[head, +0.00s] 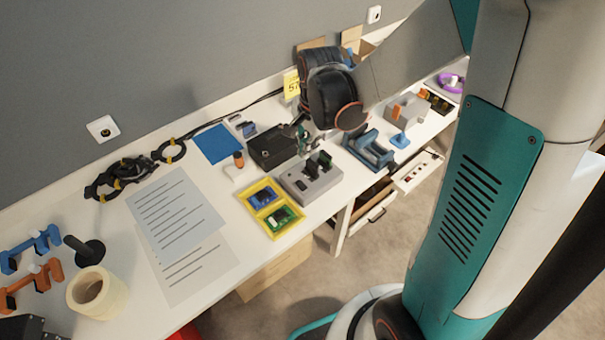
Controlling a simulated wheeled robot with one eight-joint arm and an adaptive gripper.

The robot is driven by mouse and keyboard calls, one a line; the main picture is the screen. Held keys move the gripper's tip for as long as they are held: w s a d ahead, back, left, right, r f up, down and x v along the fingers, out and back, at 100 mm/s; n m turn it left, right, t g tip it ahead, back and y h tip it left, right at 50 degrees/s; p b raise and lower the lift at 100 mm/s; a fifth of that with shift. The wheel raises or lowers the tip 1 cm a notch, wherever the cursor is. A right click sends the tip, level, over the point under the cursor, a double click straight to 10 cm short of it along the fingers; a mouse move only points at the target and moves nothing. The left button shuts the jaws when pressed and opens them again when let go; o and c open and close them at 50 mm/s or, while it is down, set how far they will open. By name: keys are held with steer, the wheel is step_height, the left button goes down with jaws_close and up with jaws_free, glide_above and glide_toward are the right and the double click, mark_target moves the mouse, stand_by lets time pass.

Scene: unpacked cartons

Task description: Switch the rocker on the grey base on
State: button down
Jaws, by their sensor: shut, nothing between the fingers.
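The grey base (297,195) sits on the white table, near its front edge. Dark parts stand on its top, and which way the rocker is tipped is too small to tell. My gripper (306,153) hangs from the dark wrist of my arm, just above and behind the grey base, close to its upper side. The fingers are shut and empty. Whether they touch anything on the base cannot be told from this view.
A yellow tray (248,201) with blue and green boards lies left of the base. A black box (264,148) stands behind it, and a blue holder (367,152) stands to its right. A tape roll (97,292) and papers (172,215) lie on the left. An open drawer (372,215) is below the table.

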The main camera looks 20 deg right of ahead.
mark_target(303, 182)
steer(key=f+b, duration=0.2)
steer(key=f, duration=0.2)
steer(key=w+f+b, duration=0.1)
steer(key=f+b, duration=0.1)
steer(key=f, duration=0.3)
steer(key=f+b, duration=0.2)
steer(key=f, duration=0.3)
steer(key=shift+w+a, duration=0.25)
steer(key=shift+w, duration=0.05)
steer(key=shift+w+f+g, duration=0.15)
steer(key=shift+f+g, duration=0.2)
steer(key=shift+g, duration=0.05)
steer(key=shift+s+d+r, duration=0.2)
steer(key=shift+s+r, duration=0.05)
steer(key=shift+s, duration=0.5)
step_height(303, 182, up, 14)
steer(key=w+p, duration=0.1)
steer(key=p, duration=0.5)
steer(key=shift+w+a, duration=0.3)
